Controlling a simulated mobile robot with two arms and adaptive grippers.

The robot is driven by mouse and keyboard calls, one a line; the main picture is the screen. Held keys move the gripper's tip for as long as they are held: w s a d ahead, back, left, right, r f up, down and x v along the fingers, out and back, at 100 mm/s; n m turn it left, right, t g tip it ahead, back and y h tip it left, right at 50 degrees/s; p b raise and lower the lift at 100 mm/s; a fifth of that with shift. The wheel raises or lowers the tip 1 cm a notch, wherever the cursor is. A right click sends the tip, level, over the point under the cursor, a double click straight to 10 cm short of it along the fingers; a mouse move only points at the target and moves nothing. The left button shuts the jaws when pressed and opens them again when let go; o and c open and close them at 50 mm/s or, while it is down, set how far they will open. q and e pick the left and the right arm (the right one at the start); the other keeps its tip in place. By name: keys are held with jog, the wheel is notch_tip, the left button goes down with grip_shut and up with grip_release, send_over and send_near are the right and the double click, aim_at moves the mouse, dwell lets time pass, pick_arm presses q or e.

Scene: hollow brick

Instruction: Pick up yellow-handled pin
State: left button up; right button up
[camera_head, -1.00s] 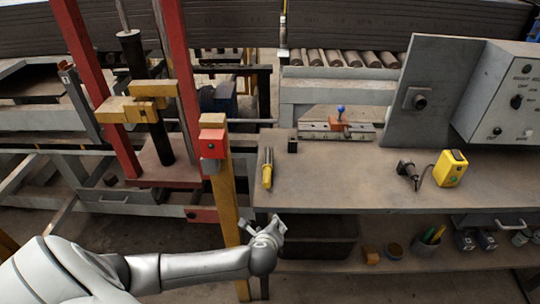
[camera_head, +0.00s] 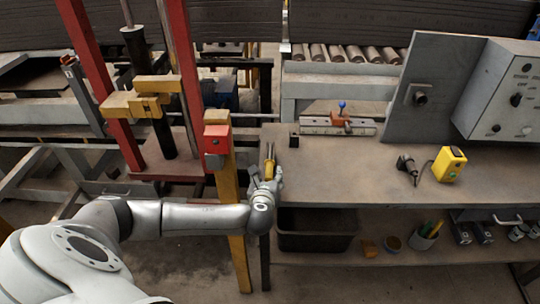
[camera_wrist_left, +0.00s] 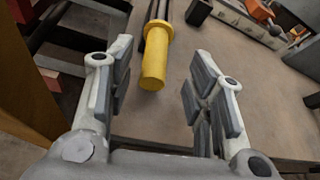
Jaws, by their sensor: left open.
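The yellow-handled pin (camera_head: 269,168) lies on the left end of the workbench, its handle toward the front edge and its dark prongs pointing away. In the left wrist view its yellow handle (camera_wrist_left: 154,62) shows between the two fingers, nearer the left one, with clear gaps on both sides. My left gripper (camera_head: 266,182) is open at the bench's front left edge, its fingers around the handle end in the head view. It also shows in the left wrist view (camera_wrist_left: 153,90). My right gripper is not in view.
A small black block (camera_head: 294,140) stands just beyond the pin. A metal rail with an orange clamp (camera_head: 340,120) lies behind it. A yellow device (camera_head: 449,164) stands on the right. A yellow and red post (camera_head: 222,160) rises close left of my gripper. The bench middle is clear.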

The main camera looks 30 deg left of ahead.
aim_at(270, 159)
pick_arm(q)
jog(key=x, duration=0.4)
jog(key=shift+a+f, duration=0.15)
jog(key=shift+a, duration=0.05)
jog(key=shift+s, duration=0.1)
grip_shut()
